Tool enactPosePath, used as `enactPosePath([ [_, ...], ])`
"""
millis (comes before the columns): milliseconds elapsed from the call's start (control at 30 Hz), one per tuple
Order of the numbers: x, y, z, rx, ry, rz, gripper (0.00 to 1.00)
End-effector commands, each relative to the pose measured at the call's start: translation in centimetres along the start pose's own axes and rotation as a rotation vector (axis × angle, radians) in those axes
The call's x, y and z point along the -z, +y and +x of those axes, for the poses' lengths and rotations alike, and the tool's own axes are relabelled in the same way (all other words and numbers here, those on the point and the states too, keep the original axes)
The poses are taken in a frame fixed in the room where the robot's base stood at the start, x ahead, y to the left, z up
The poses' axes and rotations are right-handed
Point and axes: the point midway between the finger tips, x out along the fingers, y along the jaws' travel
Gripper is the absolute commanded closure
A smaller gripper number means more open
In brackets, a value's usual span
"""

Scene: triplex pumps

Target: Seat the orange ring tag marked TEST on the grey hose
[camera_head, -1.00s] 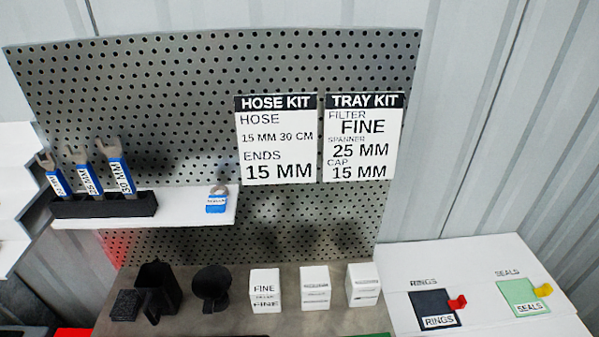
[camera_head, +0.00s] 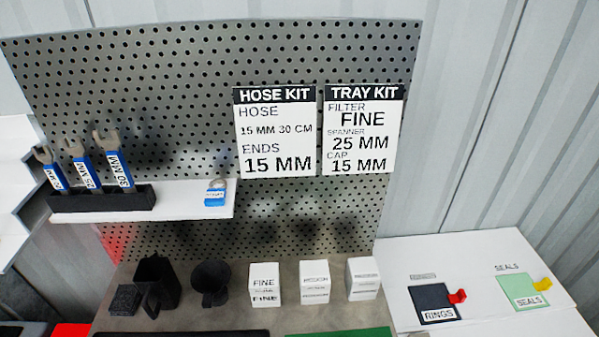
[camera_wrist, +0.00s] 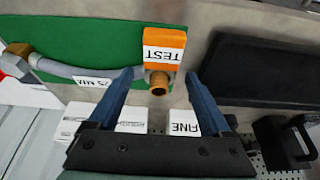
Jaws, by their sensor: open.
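The orange tag (camera_wrist: 163,42) marked TEST shows in the wrist view at the hose's right end, on or over the green mat (camera_wrist: 110,42). A brass fitting (camera_wrist: 158,83) sticks out just below the tag. The grey hose (camera_wrist: 68,70) runs left from there to another brass fitting (camera_wrist: 37,60) and carries a white label. I cannot tell whether the tag's ring is fully around the hose. My gripper (camera_wrist: 163,85) is open, its two blue fingers apart on either side of the brass fitting. My gripper is not in the head view.
White boxes (camera_head: 264,284), one marked FINE, stand on the bench beside a black funnel (camera_head: 211,280) and black jug (camera_head: 156,285). A dark tray (camera_wrist: 262,70) lies right of the mat in the wrist view. A pegboard (camera_head: 290,60) with a spanner shelf (camera_head: 185,205) stands behind.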

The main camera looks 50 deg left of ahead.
Motion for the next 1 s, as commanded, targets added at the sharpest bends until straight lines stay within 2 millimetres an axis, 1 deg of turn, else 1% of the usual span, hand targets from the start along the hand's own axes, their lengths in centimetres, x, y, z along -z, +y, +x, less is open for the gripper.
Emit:
enactPosePath([
  [167, 0.0, 0.1, -1.9, -0.001, 0.003, 0.002, 0.17],
  [500, 0.0, 0.0, -8.2, -0.002, 0.005, 0.001, 0.17],
  [700, 0.1, 0.1, -11.3, -0.002, 0.004, 0.001, 0.17],
  [800, 0.1, 0.0, -12.2, -0.001, 0.003, 0.000, 0.17],
  [1000, 0.0, 0.0, -12.8, 0.000, 0.001, 0.000, 0.17],
])
